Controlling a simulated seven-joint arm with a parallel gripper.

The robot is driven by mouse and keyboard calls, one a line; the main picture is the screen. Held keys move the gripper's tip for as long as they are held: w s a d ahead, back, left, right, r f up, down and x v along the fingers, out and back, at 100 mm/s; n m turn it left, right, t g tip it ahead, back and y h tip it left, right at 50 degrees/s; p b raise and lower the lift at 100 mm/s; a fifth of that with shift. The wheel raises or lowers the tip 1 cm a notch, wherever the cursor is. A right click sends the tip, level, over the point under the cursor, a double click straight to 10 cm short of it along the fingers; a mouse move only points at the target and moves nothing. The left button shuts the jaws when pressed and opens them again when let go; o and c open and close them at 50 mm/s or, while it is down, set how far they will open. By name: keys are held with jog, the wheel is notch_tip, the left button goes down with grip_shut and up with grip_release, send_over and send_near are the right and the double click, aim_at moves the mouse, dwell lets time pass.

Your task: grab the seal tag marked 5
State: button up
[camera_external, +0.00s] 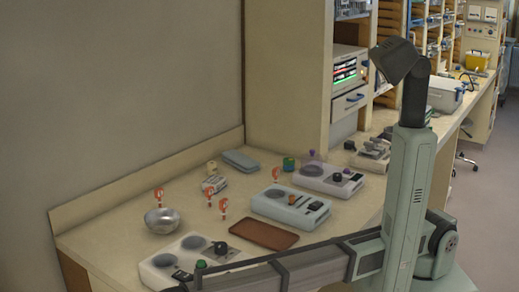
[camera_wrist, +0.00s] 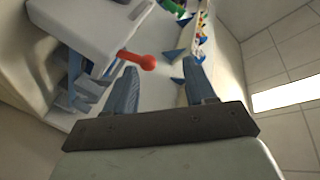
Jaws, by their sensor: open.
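Several small orange-red tags stand on the counter in the external view. One tag (camera_external: 158,195) is behind the metal bowl, two tags (camera_external: 209,197) (camera_external: 223,207) stand close together in the middle, and another tag (camera_external: 276,173) is behind the middle device. Their markings are too small to read, so I cannot tell which is marked 5. My gripper (camera_wrist: 160,67) is open and empty in the wrist view, its two blue-grey fingers spread apart. No tag is clearly recognisable in the wrist view.
The metal bowl (camera_external: 162,220), brown tray (camera_external: 264,234), front device (camera_external: 165,265), middle device (camera_external: 291,205) and rear device (camera_external: 328,179) crowd the counter. A red knobbed piece (camera_wrist: 138,60) on a pale box (camera_wrist: 92,28) shows near my left finger in the wrist view.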

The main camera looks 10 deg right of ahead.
jog(key=w+a+r+n+t, duration=0.1)
jog(key=w+a+r+n, duration=0.2)
jog(key=w, duration=0.6)
jog(key=w+a+r+n+t, duration=0.1)
jog(key=w+a+r+t, duration=0.15)
jog(key=w+a, duration=0.4)
jog(key=w+d+f+n+t+h, duration=0.1)
jog(key=w+f+n+h, duration=0.15)
jog(key=w, duration=1.15)
jog(key=w+d+f+n+t+h, duration=0.1)
jog(key=w+h, duration=0.2)
jog(key=w, duration=1.1)
jog(key=n+t+h, duration=0.2)
jog(key=n+h, duration=0.3)
jog(key=h, duration=0.5)
send_over(159, 197)
jog(key=w, duration=0.2)
jog(key=shift+m+g, duration=0.25)
notch_tip(159, 197, down, 7)
jog(key=shift+a+f, duration=0.15)
jog(key=shift+s+f, duration=0.2)
jog(key=shift+f, duration=1.15)
jog(key=shift+s+f, duration=0.2)
jog(key=shift+f, duration=1.1)
